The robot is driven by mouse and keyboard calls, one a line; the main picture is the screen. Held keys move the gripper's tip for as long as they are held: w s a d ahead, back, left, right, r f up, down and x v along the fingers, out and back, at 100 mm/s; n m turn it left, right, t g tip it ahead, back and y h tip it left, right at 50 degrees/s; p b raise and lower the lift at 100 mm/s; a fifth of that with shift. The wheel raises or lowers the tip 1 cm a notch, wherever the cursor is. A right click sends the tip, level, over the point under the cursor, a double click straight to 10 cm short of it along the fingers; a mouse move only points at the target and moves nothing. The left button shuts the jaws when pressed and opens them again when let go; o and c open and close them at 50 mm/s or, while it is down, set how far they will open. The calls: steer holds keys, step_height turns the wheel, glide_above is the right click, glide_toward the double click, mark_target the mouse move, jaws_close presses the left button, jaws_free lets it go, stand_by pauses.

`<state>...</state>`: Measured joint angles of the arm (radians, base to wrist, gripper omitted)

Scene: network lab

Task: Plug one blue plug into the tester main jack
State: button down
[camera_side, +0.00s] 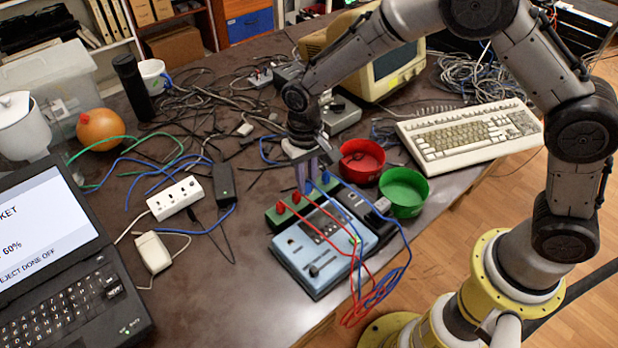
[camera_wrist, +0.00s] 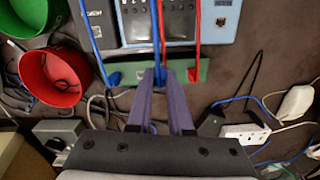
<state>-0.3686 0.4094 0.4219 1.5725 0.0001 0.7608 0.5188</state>
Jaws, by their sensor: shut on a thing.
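My gripper (camera_side: 309,185) has its purple fingers pointing down over the green strip (camera_side: 270,216) behind the tester. In the wrist view, the fingertips (camera_wrist: 160,80) are closed on a blue plug (camera_wrist: 160,73) with a blue lead running up from it. The held plug is at the strip; whether it is still seated in it I cannot tell. A second blue plug (camera_wrist: 115,78) stands in the strip (camera_wrist: 212,70) to the left of the fingers. A red plug (camera_wrist: 194,75) is to their right. The light-blue tester (camera_side: 300,265) lies flat beside the strip; I cannot make out its main jack.
Red (camera_side: 362,160) and green bowls (camera_side: 404,192) stand right of my gripper. Red and blue leads (camera_side: 372,300) loop over the tester's right side and the table edge. A power strip (camera_side: 175,198) and black adapter (camera_side: 223,184) lie left. Bare table lies left of the tester.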

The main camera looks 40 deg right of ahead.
steer(key=s+a+r+n, duration=0.25)
steer(key=s+a, duration=0.35)
steer(key=a, duration=0.3)
glide_above(291, 245)
steer(key=shift+m, duration=0.35)
steer(key=shift+w+d+f, duration=0.1)
steer(key=shift+w+f, duration=0.05)
steer(key=shift+f, duration=1.05)
steer(key=shift+w+d+f, duration=0.1)
steer(key=shift+w+f, duration=0.05)
steer(key=shift+f, duration=1.05)
steer(key=c, duration=1.4)
jaws_free()
jaws_close()
steer(key=shift+f, duration=0.9)
